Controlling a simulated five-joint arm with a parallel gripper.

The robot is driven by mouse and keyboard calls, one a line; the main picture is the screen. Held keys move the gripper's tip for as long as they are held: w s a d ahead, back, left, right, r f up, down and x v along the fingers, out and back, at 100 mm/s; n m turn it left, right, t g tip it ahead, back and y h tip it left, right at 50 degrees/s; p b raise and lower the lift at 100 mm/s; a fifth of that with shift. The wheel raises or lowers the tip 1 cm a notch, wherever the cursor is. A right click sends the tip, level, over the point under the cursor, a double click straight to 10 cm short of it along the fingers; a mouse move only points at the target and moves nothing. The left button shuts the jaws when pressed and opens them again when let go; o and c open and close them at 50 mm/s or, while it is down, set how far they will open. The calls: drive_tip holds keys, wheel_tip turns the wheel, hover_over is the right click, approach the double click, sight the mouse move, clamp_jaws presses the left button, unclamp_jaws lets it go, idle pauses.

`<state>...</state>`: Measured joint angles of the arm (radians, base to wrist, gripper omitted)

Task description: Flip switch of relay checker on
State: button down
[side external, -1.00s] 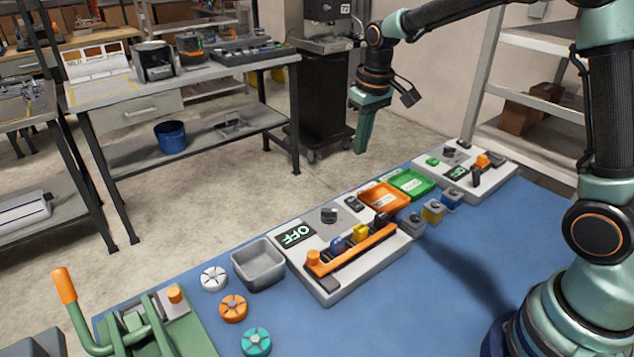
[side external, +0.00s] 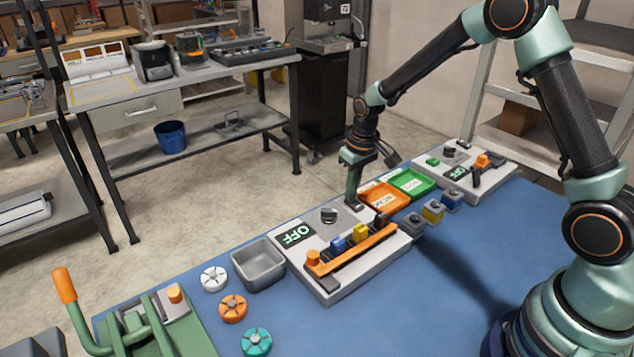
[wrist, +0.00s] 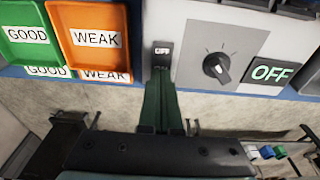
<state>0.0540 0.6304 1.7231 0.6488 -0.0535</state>
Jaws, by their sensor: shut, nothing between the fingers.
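The relay checker (side external: 335,287) is a pale box on the blue bench, with a dark knob (side external: 329,215) and a display (side external: 296,235) reading OFF. Its orange bar (side external: 352,250) lies along the near side, beside blue, yellow and dark plug-in parts. The small dark switch (side external: 358,207) is at the far right corner, partly hidden by my gripper.
An orange WEAK tray (side external: 371,192) and a green GOOD tray (side external: 408,183) stand just right of the switch. Another box with an OFF display (side external: 459,174) stands farther right. A grey bin (side external: 258,263) is left of the checker. The blue bench front (side external: 400,310) is clear.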

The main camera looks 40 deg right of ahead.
drive_tip(key=shift+w+f, duration=0.15)
drive_tip(key=shift+f, duration=0.1)
idle(0.4)
drive_tip(key=shift+s+r, duration=0.3)
drive_tip(key=shift+s, duration=0.5)
drive_tip(key=shift+r, duration=0.1)
wheel_tip(320, 180, up, 14)
drive_tip(key=w, duration=0.2)
idle(0.3)
